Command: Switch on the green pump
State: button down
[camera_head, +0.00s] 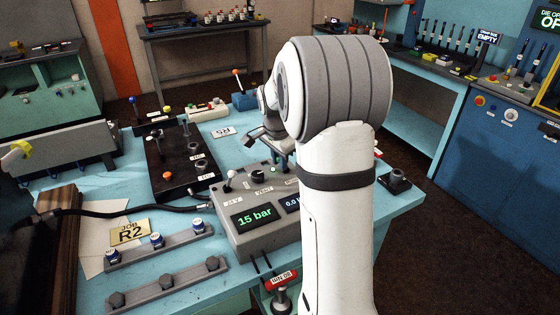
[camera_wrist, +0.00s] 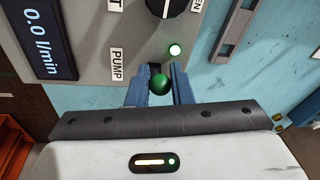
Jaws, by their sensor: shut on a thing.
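The green ball knob (camera_wrist: 160,84) of the pump switch shows in the wrist view beside the PUMP label (camera_wrist: 118,62) on the grey console (camera_wrist: 100,22). My gripper (camera_wrist: 159,80) has its two blue fingers on either side of the knob, shut on it. A small lamp (camera_wrist: 175,50) just above the knob glows pale green. The wrist view shows the flow display (camera_wrist: 40,38) at 0.0 l/min. In the head view the console (camera_head: 245,243) reads 15 bar on its pressure display (camera_head: 254,217); my arm hides the knob and the fingertips.
A black plate with posts (camera_head: 165,165) stands behind the console's left. Two grey rails with caps (camera_head: 165,290) lie in front. A black hose (camera_head: 110,212) crosses the bench's left. A red-handled valve (camera_head: 281,278) is at the front edge, close to my arm.

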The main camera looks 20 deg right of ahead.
jog(key=c, duration=1.3)
grip_release()
jog(key=r, duration=0.5)
jog(key=s+a+r, duration=0.1)
jog(key=r, duration=0.1)
jog(key=shift+s+r+b, duration=0.1)
jog(key=shift+r+b, duration=0.2)
jog(key=s+a+f+n, duration=0.1)
jog(key=s+a+n, duration=0.3)
jog(key=s, duration=0.4)
jog(key=s+a+f+n+y, duration=0.1)
jog(key=s+a+n, duration=0.4)
jog(key=s, duration=0.3)
jog(key=s+a+f+n+t, duration=0.1)
jog(key=s+a+n, duration=0.4)
jog(key=s, duration=0.4)
jog(key=shift+f+n, duration=0.3)
jog(key=shift+n, duration=0.1)
